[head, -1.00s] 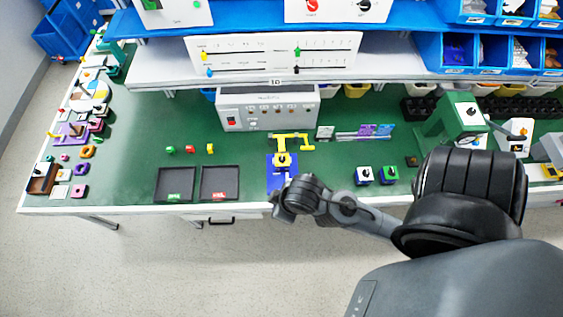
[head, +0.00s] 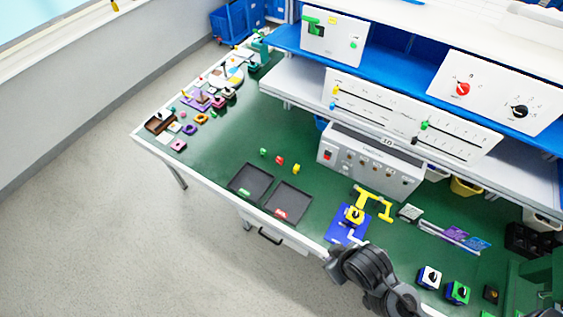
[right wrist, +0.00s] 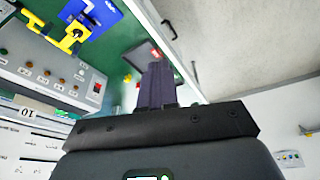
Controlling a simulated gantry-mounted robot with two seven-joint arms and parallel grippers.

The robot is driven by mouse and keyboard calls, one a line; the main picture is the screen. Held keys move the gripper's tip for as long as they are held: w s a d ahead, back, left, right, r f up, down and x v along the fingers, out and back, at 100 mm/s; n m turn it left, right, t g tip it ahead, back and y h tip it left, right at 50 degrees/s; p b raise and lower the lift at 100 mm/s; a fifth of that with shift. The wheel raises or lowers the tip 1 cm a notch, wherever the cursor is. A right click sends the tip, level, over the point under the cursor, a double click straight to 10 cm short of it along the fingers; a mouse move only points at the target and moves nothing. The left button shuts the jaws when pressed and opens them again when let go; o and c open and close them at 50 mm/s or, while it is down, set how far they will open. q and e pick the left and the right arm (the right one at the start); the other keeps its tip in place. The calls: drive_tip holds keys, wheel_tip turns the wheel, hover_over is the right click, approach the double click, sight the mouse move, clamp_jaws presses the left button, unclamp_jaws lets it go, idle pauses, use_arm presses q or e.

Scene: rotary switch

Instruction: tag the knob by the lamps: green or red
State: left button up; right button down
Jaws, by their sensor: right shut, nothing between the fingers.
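A yellow fixture (head: 372,204) with a dark knob (head: 354,214) stands at a blue plate (head: 340,233) near the table's front edge. A grey box (head: 371,164) with a row of small lamps or buttons stands behind it. Small green (head: 263,152), red (head: 280,160) and yellow (head: 296,169) pieces lie left of the box. Two black trays (head: 249,178) (head: 288,199) have a green and a red label. My right gripper (right wrist: 158,68) is shut and empty, apart from the pieces; the fixture shows upper left in its view. My left gripper is out of view.
Two knob blocks, one white and blue (head: 430,276) and one green (head: 458,291), stand at the right near my right arm. A shelf with white panels (head: 407,112) overhangs the back of the table. Coloured parts crowd the far left end. Green tabletop is clear left of the trays.

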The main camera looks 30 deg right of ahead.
drive_tip(key=c, duration=1.8)
unclamp_jaws()
drive_tip(key=shift+c, duration=0.2)
drive_tip(key=o, duration=1.2)
drive_tip(key=shift+w, duration=0.2)
